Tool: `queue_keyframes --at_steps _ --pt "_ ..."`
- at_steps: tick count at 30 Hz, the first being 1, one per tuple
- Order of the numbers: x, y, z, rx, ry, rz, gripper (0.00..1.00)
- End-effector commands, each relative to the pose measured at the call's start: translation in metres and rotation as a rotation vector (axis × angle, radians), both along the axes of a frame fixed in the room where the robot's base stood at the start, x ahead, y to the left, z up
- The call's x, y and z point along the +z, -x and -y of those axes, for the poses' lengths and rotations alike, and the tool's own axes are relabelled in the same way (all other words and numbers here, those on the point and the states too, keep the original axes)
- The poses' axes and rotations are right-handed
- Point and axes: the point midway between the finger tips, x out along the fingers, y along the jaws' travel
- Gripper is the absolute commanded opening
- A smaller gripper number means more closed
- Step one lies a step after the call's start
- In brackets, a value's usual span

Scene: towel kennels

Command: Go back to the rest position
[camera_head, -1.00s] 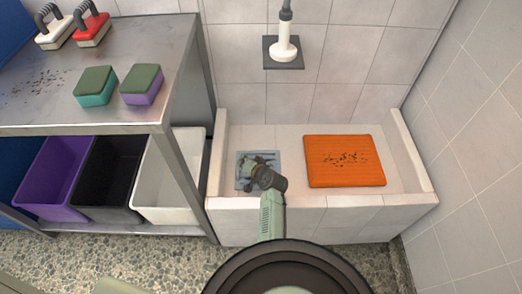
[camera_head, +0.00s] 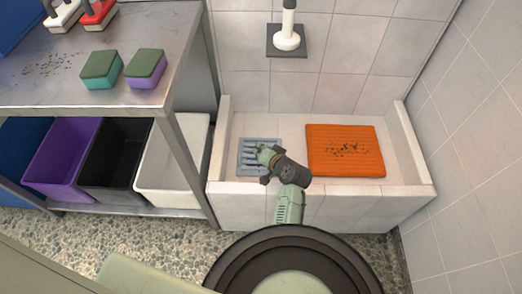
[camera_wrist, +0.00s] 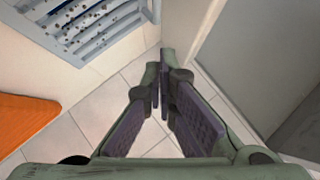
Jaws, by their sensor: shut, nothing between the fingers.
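My gripper (camera_head: 265,154) is shut and empty. In the head view it hangs over the left part of the white tiled tub (camera_head: 428,180), partly covering the grey slatted grate (camera_head: 246,146). In the wrist view the two dark finger pads of my gripper (camera_wrist: 165,68) converge at the tips, with pale tiles below. The grate also shows at the upper left of the wrist view (camera_wrist: 95,28), with dark specks on it. I cannot tell my gripper's exact height above the tub.
An orange towel (camera_head: 325,163) with dark specks lies in the tub. Left stands a metal table (camera_head: 150,75) with two sponges (camera_head: 146,64) and brushes on top. Purple, black and white bins (camera_head: 160,178) sit beneath. A white fixture (camera_head: 287,38) is on the back wall.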

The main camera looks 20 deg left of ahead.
Motion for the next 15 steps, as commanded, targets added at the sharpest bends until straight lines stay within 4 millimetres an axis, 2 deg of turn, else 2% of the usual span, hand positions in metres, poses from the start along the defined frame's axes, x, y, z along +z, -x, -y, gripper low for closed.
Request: queue_keyframes --at_steps 7,10,13,15 --pt "0.006 0.005 0.005 0.0 0.0 0.001 0.0" --pt "0.016 -0.004 0.009 -0.006 0.018 0.028 0.0" --pt "0.045 -0.024 0.018 -0.024 0.064 0.097 0.0" --pt "0.075 -0.044 0.03 -0.048 0.114 0.166 0.0"
